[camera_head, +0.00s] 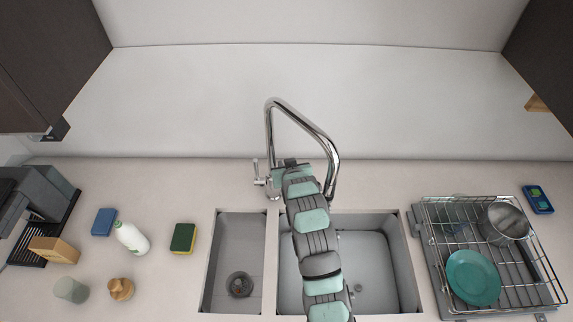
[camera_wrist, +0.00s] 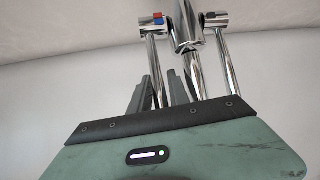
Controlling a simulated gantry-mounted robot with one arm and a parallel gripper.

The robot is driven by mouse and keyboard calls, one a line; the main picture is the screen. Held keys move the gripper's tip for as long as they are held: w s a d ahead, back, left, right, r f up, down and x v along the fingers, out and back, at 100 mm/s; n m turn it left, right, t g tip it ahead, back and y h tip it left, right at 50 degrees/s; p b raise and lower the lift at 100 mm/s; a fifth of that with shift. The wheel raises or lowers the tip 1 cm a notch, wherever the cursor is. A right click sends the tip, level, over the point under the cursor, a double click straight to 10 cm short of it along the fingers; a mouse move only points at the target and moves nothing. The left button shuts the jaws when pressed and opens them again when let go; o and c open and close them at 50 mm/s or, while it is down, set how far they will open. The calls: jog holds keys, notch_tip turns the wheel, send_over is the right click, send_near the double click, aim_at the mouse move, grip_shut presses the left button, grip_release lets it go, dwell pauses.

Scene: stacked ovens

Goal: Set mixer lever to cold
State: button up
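The chrome mixer tap (camera_head: 322,141) stands behind the sink, with a tall angular spout. Its slim upright lever (camera_head: 256,168) shows at the left of the tap base. In the wrist view, a chrome cylinder with red and blue marks (camera_wrist: 153,27) has a thin rod (camera_wrist: 155,64) running down from it. My gripper (camera_wrist: 161,84) is below these, its two grey fingers apart. The rod runs down in the gap between the fingers in that picture; I cannot tell whether they touch it. In the head view, my gripper (camera_head: 285,163) is by the tap base, its fingers mostly hidden.
Another chrome cylinder (camera_wrist: 210,20) with a rod sits to the right in the wrist view. A two-basin sink (camera_head: 400,270) lies beneath my arm. A dish rack (camera_head: 428,240) stands at right. A sponge (camera_head: 183,238) and white bottle (camera_head: 131,238) are at left.

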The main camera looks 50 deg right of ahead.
jog(key=v, duration=0.6)
jog(key=shift+s+r+b, duration=0.2)
jog(key=shift+b, duration=0.25)
jog(key=shift+a, duration=0.15)
jog(key=shift+c, duration=0.2)
